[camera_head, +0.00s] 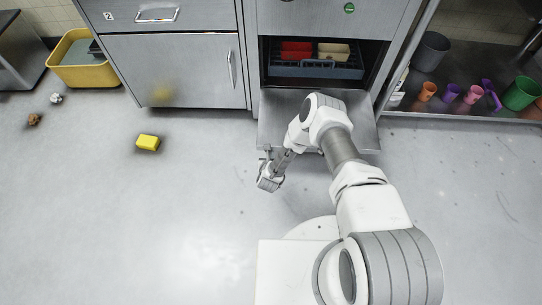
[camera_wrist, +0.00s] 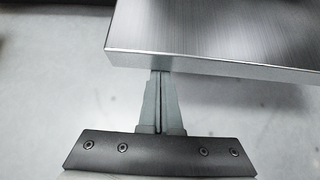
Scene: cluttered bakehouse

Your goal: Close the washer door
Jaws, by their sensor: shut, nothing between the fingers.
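The washer door (camera_head: 276,112) is a flat brushed-metal panel, hinged at the bottom and folded down open in front of the washer (camera_head: 330,17). My arm crosses over it and hides its middle. My gripper (camera_head: 267,150) is at the door's front left corner in the head view, small and partly unclear there. In the wrist view, my gripper (camera_wrist: 160,76) is shut with its fingers together and empty. The fingertips reach the edge of the door (camera_wrist: 225,32), near its corner; I cannot tell whether they touch it or lie just beneath.
A rack (camera_head: 300,70) inside the washer holds a red container (camera_head: 296,50) and a cream one (camera_head: 333,50). A yellow sponge (camera_head: 148,142) and crumpled bits lie on the floor at left, near a yellow tub (camera_head: 82,74). Coloured cups stand on a shelf at right. The left floor is mostly free.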

